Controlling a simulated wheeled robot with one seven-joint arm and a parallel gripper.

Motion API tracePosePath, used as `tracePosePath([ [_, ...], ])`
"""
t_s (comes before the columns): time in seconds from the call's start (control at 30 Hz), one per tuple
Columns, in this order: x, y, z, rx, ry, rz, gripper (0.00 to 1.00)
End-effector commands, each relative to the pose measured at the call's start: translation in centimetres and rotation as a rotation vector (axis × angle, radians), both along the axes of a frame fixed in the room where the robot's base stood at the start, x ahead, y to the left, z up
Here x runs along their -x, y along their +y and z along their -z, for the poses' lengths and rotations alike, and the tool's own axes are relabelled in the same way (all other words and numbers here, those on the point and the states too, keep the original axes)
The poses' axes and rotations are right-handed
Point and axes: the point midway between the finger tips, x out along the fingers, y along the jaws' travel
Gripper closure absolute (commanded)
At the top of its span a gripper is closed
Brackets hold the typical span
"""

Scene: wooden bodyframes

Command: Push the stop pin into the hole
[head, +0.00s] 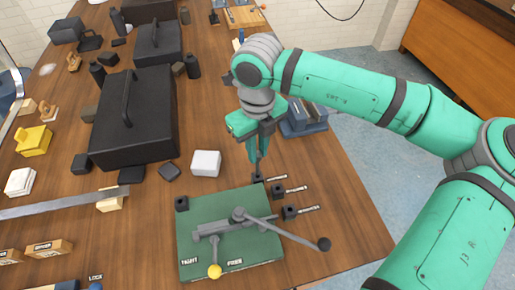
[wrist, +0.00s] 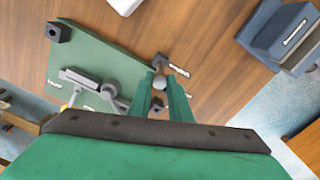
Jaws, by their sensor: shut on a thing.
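A green board (head: 200,222) lies on the wooden table and bears a grey lever mechanism (head: 237,220). The lever ends in a black ball (head: 323,244), and a yellow knob (head: 215,271) is at the front. Small black blocks stand along the board's right side, one at the back (head: 278,190) and one nearer (head: 290,212). My gripper (head: 259,165) points down above the board's back right corner. In the wrist view its fingers are shut on a small grey round-ended piece (wrist: 160,83), seemingly the stop pin. Its lower end and the hole are not clearly visible.
A large black toolbox (head: 135,120) and a white block (head: 206,163) stand behind the board. A blue-grey tool (head: 304,118) is behind my gripper. A long metal strip (head: 65,203) lies to the left. The table right of the board is mostly clear.

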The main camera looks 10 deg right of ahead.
Motion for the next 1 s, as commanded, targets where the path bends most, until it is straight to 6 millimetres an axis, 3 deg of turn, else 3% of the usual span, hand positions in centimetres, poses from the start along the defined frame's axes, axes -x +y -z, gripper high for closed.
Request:
tracePosePath([
  [1.0, 0.0, 0.0, 1.6, 0.000, 0.001, 0.000, 1.00],
])
